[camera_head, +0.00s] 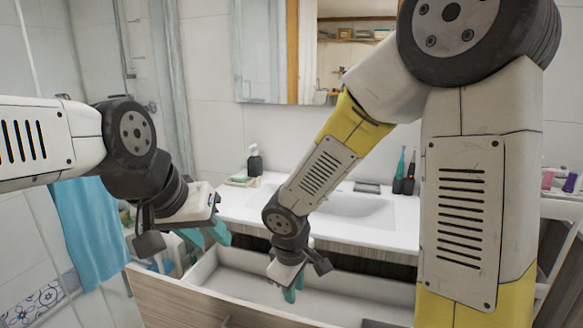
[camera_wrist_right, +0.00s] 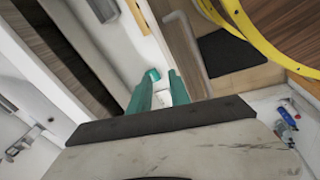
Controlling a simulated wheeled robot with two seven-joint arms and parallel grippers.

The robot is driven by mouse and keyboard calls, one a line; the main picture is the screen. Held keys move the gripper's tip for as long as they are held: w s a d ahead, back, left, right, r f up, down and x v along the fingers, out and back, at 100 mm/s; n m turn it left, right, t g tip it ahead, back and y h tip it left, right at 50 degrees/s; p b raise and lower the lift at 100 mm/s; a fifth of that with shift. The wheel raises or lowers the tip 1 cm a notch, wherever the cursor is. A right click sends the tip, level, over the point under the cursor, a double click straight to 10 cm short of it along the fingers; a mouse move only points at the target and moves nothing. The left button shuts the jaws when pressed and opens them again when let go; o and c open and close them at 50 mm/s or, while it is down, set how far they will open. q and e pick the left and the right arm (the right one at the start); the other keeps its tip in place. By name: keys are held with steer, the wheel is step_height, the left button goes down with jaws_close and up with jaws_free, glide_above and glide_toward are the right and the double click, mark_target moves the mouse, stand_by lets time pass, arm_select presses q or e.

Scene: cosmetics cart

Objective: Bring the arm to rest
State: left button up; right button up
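My left gripper (camera_head: 206,236) hangs at the left in the head view, in front of the counter. Its teal fingers are apart with nothing seen between them. My right gripper (camera_head: 292,290) points down into the open drawer (camera_head: 240,286) below the sink. In the right wrist view its two teal fingers (camera_wrist_right: 160,94) stand apart, with a pale surface showing between them. A small teal piece (camera_wrist_right: 152,75) shows near their tips; I cannot tell whether it is part of a finger.
The white counter with its basin (camera_head: 352,206) stands behind the drawer. A dark soap dispenser (camera_head: 255,161) and toothbrush-like items (camera_head: 404,175) stand on it. A blue towel (camera_head: 92,230) hangs at the left. A shelf with small bottles (camera_head: 569,183) is at the far right.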

steer(key=s+d+r+m+t+y, duration=0.1)
steer(key=s+d+r+m, duration=0.1)
steer(key=r, duration=0.4)
steer(key=s+d+r+m+t, duration=0.1)
steer(key=s+d+r+m, duration=0.2)
steer(key=d+r+m, duration=0.2)
steer(key=s+d+r+m+t+y, duration=0.1)
steer(key=s+d+r+m, duration=0.2)
steer(key=d+r, duration=0.3)
step_height(320, 180, up, 3)
steer(key=shift+d+f+m+y, duration=0.15)
steer(key=shift+d+m+y, duration=0.2)
steer(key=shift+m, duration=0.25)
